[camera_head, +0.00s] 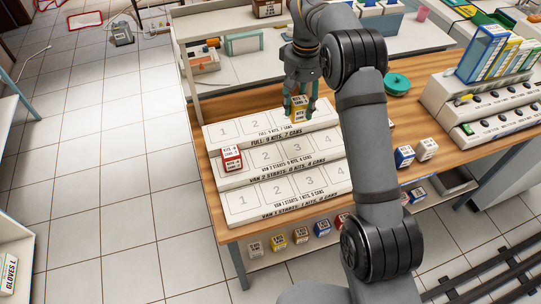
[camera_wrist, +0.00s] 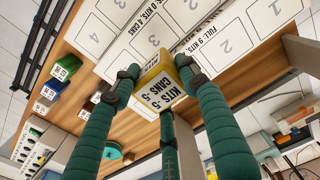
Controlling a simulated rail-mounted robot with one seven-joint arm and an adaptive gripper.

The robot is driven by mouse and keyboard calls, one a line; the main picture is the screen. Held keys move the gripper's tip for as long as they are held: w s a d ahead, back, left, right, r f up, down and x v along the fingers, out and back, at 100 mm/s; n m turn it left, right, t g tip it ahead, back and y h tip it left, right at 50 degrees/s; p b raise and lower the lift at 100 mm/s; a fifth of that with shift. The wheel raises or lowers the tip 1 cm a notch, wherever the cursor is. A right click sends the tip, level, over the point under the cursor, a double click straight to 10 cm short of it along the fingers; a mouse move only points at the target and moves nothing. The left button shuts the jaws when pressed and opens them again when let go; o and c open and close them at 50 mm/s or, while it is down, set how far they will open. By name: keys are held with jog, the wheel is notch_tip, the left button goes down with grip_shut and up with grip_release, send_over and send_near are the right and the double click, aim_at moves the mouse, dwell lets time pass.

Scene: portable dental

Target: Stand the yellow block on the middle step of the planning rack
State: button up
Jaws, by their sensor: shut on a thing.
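The planning rack (camera_head: 250,200) is a white three-step stand with numbered squares, on the wooden table. My gripper (camera_head: 300,104) has green fingers and is shut on the yellow block (camera_head: 299,115), near the right end of the top step. The wrist view also shows the yellow block (camera_wrist: 160,84), with its printed label facing the camera, between my fingers (camera_wrist: 160,78). I cannot tell whether it touches the step. A red-and-white block (camera_head: 231,158) stands on square 1 of the middle step (camera_head: 270,158). My arm hides the rack's right end.
A blue block (camera_head: 404,156) and a white block (camera_head: 427,149) stand right of the rack. A green round thing (camera_head: 397,83) lies behind them. White label-fronted units (camera_head: 480,110) fill the right. Several blocks sit on a lower shelf. Squares 2 and 3 of the middle step look clear.

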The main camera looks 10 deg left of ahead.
jog(key=shift+d, duration=0.55)
jog(key=shift+s+f, duration=0.1)
jog(key=shift+f, duration=0.1)
jog(key=p, duration=0.2)
send_over(266, 157)
notch_tip(266, 157, down, 7)
jog(key=shift+r, duration=0.2)
notch_tip(266, 157, down, 4)
jog(key=shift+r+p, duration=0.1)
jog(key=shift+p, duration=0.55)
jog(key=shift+f, duration=0.2)
jog(key=shift+f+b, duration=0.25)
jog(key=shift+b, duration=0.05)
jog(key=o, duration=0.9)
jog(key=shift+r, duration=0.1)
jog(key=shift+o, duration=0.2)
